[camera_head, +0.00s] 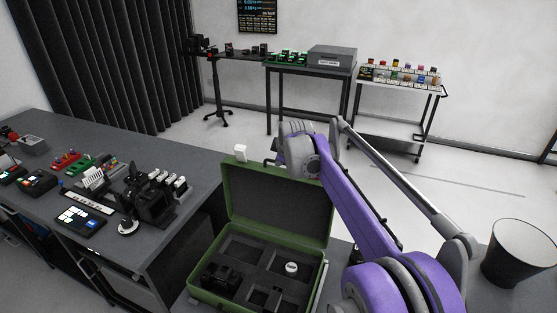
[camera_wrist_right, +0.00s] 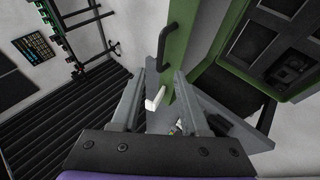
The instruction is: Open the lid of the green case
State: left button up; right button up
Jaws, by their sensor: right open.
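The green case (camera_head: 206,297) stands in the lower middle of the head view with its lid (camera_head: 265,205) raised, roughly upright. Its dark foam insert has several compartments; a small white round item (camera_head: 291,267) and a black device (camera_head: 218,274) sit in it.
A grey workbench (camera_head: 190,160) with tools and devices is on the left. A grey bin (camera_head: 519,252) stands at the right. A dark table (camera_head: 305,70) with a grey box and a white cart (camera_head: 400,88) stand by the back wall. The floor between is clear.

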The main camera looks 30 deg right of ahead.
jog(key=shift+v, duration=1.85)
jog(key=s+a+f+m+g+y, duration=0.1)
jog(key=s+a+f+m, duration=0.1)
jog(key=s+a+f, duration=0.4)
jog(key=s+a+f+m+y, duration=0.1)
jog(key=s+a+f+m, duration=0.15)
jog(key=s+a, duration=0.75)
jog(key=s+a+f+m, duration=0.2)
jog(key=s+f, duration=0.3)
jog(key=s, duration=0.3)
jog(key=s+a+f+m+g, duration=0.1)
jog(key=s+a+f+m, duration=0.1)
jog(key=s+f, duration=0.4)
jog(key=shift+s+a+m+g+y, duration=0.35)
jog(key=shift+s+a, duration=0.25)
jog(key=shift+s, duration=0.45)
